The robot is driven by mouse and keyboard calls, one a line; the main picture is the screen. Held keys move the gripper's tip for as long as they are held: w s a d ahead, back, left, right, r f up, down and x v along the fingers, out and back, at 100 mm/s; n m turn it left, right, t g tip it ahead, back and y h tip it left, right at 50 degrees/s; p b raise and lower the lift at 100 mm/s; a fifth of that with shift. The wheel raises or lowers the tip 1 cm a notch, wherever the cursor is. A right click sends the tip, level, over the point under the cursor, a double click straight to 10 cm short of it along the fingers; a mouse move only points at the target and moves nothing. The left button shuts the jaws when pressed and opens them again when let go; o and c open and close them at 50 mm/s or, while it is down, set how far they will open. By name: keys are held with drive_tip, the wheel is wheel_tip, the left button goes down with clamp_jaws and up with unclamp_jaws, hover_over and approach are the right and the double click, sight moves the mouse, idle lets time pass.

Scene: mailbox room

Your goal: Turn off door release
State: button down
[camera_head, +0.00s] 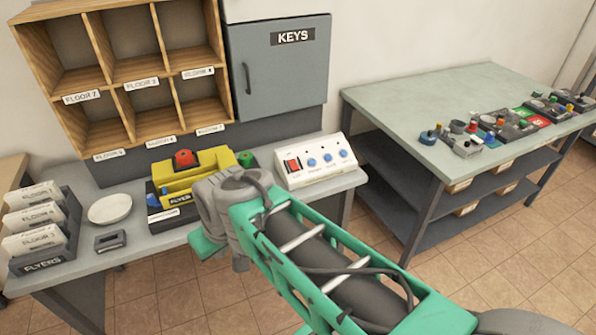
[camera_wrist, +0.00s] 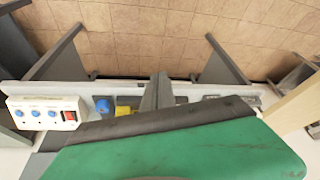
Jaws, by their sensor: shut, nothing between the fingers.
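A white control box (camera_head: 318,158) stands on the grey counter below the key cabinet, with a red rocker switch (camera_head: 292,164) at its left and several blue knobs to the right. Its small labels are too small to read, so I cannot tell which control is the door release. The box also shows in the wrist view (camera_wrist: 28,103), with its red switch (camera_wrist: 70,115) nearest my gripper. My gripper (camera_wrist: 158,82) is shut and empty, to the right of the box and apart from it in the wrist view. In the head view my arm hides the fingertips.
Wooden pigeonholes (camera_head: 150,55) and the key cabinet (camera_head: 280,70) rise behind. A table (camera_head: 410,100) with several small devices stands right.

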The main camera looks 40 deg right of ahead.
drive_tip(key=w+d+f+t+b, duration=0.6)
drive_tip(key=w+d+f+b, duration=0.6)
drive_tip(key=w+d, duration=0.25)
drive_tip(key=s+d+r+m+t+h+b, duration=0.1)
drive_tip(key=s+d+m+t+h+b, duration=0.2)
drive_tip(key=d, duration=0.9)
drive_tip(key=s+d+r+m+t+h+b, duration=0.1)
drive_tip(key=d+t+h+b, duration=0.2)
drive_tip(key=d, duration=0.8)
drive_tip(key=t, duration=0.1)
hover_over(293, 165)
drive_tip(key=d+v, duration=0.1)
drive_tip(key=v, duration=0.4)
drive_tip(key=shift+a+f+y+p, duration=0.15)
drive_tip(key=shift+a+y+p, duration=0.1)
drive_tip(key=shift+y+p, duration=0.05)
drive_tip(key=f, duration=0.2)
drive_tip(key=w+f, duration=0.1)
drive_tip(key=shift+d+f+b, duration=0.25)
drive_tip(key=shift+b, duration=0.05)
drive_tip(key=shift+f, duration=0.15)
